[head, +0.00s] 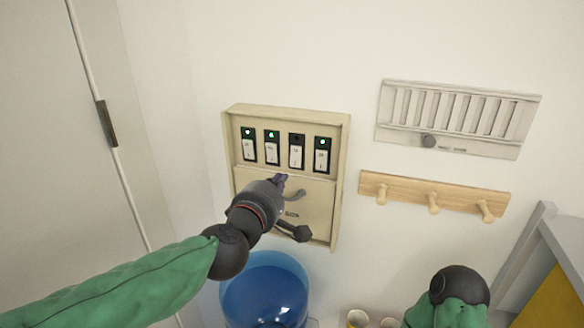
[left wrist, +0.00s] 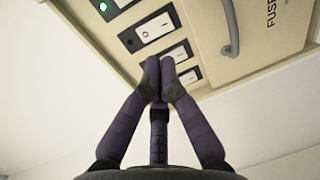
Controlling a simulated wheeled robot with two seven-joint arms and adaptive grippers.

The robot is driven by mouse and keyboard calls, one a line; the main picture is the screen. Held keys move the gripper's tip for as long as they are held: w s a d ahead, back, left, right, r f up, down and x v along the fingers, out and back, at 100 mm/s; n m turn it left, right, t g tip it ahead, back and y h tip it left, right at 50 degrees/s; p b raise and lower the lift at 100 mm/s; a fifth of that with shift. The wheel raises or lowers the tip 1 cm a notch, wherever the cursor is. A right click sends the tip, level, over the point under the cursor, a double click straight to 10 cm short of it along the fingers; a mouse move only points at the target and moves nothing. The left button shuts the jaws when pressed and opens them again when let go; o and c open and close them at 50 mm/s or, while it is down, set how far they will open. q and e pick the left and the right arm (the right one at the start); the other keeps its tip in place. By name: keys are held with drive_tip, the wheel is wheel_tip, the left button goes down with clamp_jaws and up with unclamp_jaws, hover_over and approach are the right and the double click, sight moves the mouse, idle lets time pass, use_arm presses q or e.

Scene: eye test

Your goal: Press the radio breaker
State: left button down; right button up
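A beige breaker panel (head: 233,150) hangs on the wall, with a row of several white rocker switches in black frames. In the head view the lamps above the first, second (head: 271,147) and fourth (head: 322,156) switches are green. The lamp above the third switch (head: 296,152) is dark. The labels are too small to read, so I cannot tell which is the radio breaker. My left gripper (head: 282,178) is in front of the panel, fingertips just below the row. In the left wrist view its fingertips (left wrist: 160,75) are together and empty; contact is unclear. My right gripper is out of view.
Below the switches is a fuse door with a grey handle (head: 299,192). A blue container (head: 262,295) stands beneath the panel. A wooden peg rail (head: 408,191) and a vent (head: 455,115) are on the wall at right. A cabinet edge (head: 525,240) is farther right.

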sight(296, 161)
use_arm(q)
drive_tip(key=x, duration=0.9)
drive_tip(key=shift+w+f, duration=0.1)
drive_tip(key=shift+w, duration=0.2)
drive_tip(key=shift+s, duration=0.1)
